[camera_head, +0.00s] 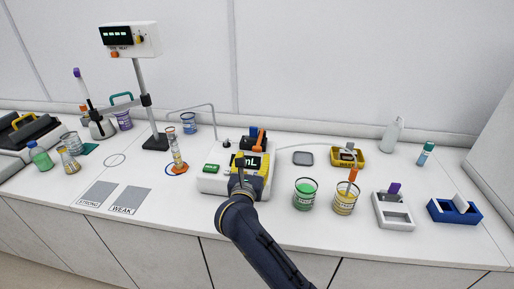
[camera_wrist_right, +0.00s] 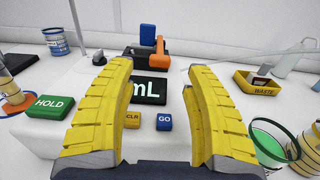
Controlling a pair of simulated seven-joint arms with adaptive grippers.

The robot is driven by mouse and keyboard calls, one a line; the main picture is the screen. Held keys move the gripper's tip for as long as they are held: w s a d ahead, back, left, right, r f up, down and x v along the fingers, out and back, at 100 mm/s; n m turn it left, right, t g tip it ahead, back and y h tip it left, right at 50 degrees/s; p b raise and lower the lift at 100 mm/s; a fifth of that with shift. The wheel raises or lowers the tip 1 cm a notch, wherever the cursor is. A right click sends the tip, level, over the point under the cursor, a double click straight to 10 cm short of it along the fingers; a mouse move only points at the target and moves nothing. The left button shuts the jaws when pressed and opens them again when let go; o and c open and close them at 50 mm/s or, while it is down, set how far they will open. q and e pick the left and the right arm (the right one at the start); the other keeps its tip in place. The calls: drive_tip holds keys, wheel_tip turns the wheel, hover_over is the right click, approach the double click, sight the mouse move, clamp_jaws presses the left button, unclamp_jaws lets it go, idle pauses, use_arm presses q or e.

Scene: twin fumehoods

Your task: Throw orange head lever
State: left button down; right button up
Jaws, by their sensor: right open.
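The orange head lever (camera_head: 259,140) stands up at the back of a white pump device (camera_head: 209,184). In the right wrist view the orange lever (camera_wrist_right: 160,48) rises beside a blue block, above an orange bar on a dark base. My right gripper (camera_head: 250,161) is over the front of the device, its yellow fingers spread and empty. In the right wrist view the gripper (camera_wrist_right: 158,66) frames the mL display (camera_wrist_right: 149,88), with the lever beyond the fingertips and apart from them. My left gripper is not in view.
A green HOLD button (camera_wrist_right: 49,106) and blue GO button (camera_wrist_right: 164,122) sit on the device. A green beaker (camera_head: 304,195) and yellow beaker (camera_head: 345,200) stand to its right. A yellow WASTE tray (camera_head: 359,162) is behind them. A graduated cylinder (camera_head: 176,155) stands left.

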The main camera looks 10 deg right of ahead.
sight(257, 149)
drive_tip(key=x, duration=0.7)
drive_tip(key=shift+w+d, duration=0.1)
drive_tip(key=shift+d, duration=0.05)
clamp_jaws()
idle(0.4)
